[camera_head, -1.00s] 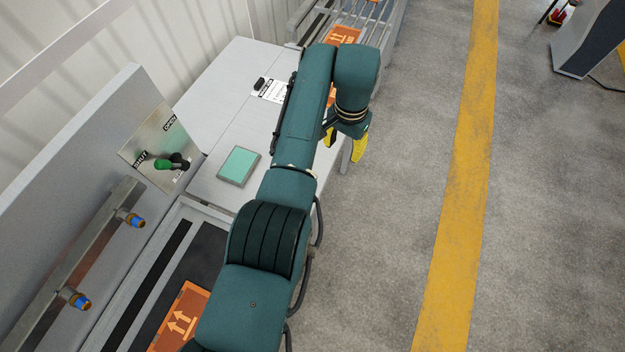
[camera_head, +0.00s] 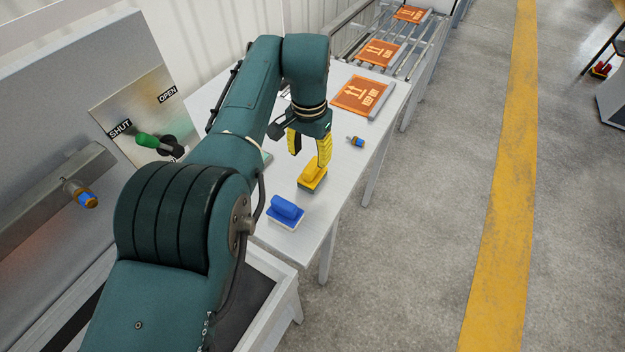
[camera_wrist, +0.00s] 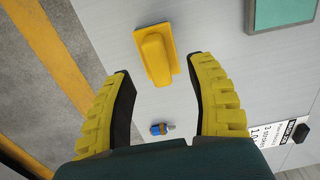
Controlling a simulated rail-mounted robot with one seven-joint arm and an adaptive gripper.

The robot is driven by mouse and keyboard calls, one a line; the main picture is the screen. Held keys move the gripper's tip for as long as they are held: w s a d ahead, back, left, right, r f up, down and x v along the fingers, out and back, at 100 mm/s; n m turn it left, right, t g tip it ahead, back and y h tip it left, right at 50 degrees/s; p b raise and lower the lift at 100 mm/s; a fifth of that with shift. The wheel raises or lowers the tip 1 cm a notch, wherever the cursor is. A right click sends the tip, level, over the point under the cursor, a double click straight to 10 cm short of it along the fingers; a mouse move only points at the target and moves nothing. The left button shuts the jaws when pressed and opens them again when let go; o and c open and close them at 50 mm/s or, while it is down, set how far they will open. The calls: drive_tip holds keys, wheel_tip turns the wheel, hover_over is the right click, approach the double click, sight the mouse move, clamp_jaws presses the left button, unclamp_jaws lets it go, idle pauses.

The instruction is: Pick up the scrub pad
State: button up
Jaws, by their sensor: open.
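A yellow block with a raised grip and a dark green underside (camera_head: 312,178) lies on the grey table (camera_head: 296,245); it looks like the scrub pad. It also shows at the top middle of the wrist view (camera_wrist: 155,55). My gripper (camera_head: 310,153) is open and empty above the table, close to the yellow block. In the wrist view its fingertips (camera_wrist: 158,69) are either side of the block's near part in the picture; I cannot tell the height gap. A blue block with a grip and white base (camera_head: 285,211) lies near the table's front corner.
A small blue-and-orange part (camera_head: 356,142) lies behind the yellow block. A teal flat pad (camera_wrist: 284,11) and a printed card (camera_wrist: 288,131) lie on the table. Orange panels (camera_head: 358,95) lie farther back. A green-handled lever (camera_head: 155,142) is at left.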

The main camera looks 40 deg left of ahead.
sight(313, 164)
drive_tip(key=f, duration=0.1)
drive_tip(key=f+b, duration=0.1)
drive_tip(key=f, duration=0.1)
drive_tip(key=f+b, duration=0.1)
drive_tip(key=shift+w+d+f, duration=0.2)
drive_tip(key=shift+w+f, duration=0.1)
drive_tip(key=shift+f, duration=0.05)
drive_tip(key=shift+f+p, duration=0.4)
drive_tip(key=shift+f, duration=0.2)
clamp_jaws()
